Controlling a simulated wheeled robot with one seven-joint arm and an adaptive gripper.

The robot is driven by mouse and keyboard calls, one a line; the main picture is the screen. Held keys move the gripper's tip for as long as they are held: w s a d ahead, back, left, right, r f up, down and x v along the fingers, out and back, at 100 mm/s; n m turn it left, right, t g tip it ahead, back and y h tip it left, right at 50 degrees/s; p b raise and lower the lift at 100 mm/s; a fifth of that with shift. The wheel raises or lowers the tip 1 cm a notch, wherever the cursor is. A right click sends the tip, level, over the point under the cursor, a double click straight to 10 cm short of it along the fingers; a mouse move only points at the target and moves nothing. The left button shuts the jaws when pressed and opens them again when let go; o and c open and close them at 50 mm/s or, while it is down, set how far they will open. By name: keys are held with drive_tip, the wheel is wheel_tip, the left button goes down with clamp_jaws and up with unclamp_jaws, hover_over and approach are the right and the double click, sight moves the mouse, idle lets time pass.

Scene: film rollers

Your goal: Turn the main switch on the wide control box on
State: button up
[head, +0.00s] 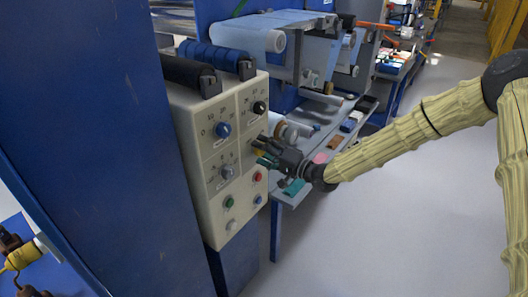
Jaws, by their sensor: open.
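The wide control box (187,124) is a beige panel left of centre, mounted on blue machinery. Its face carries a blue rotary knob (222,130), a black rotary knob (259,107) at upper right and a grey rotary knob (227,172) lower left. I cannot read the labels, so I cannot tell which is the main switch. My gripper (262,151) is open at the panel's right side, below the black knob and right of the grey knob. It hides part of the panel there, with something yellow showing by its fingers. I cannot tell whether it touches anything.
Below are a red button (257,177), green buttons (229,202) and a white button (232,225). A shelf with small items (340,142) lies behind my gripper. The grey floor (360,235) to the right is clear.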

drive_tip(key=v, duration=1.2)
idle(0.3)
